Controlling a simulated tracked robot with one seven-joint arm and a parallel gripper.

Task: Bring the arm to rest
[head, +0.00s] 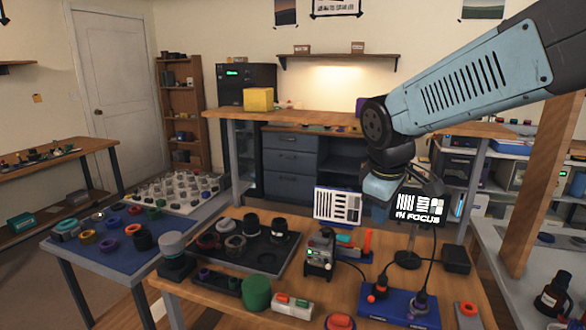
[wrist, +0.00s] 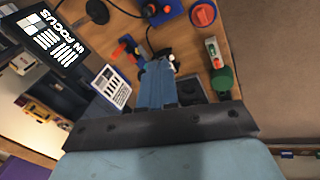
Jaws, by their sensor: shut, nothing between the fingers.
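My arm reaches in from the upper right of the head view and bends down at a dark joint. Its blue wrist end hangs above the back of the wooden workbench (head: 340,285), left of the screen reading "IN FOCUS" (head: 418,210). My gripper (wrist: 157,65) shows in the wrist view as blue fingers closed together beyond a dark bar. Nothing is held between them. The fingers are hard to make out in the head view. The screen also shows in the wrist view (wrist: 55,45), with the white panel (wrist: 112,87) beside it.
On the bench are a dark tray (head: 265,258) with lens parts, a green cylinder (head: 256,293), a small boxy device (head: 320,252) and a blue base with cables (head: 400,308). A blue mat (head: 100,255) with rings lies left. A wooden post (head: 545,185) stands right.

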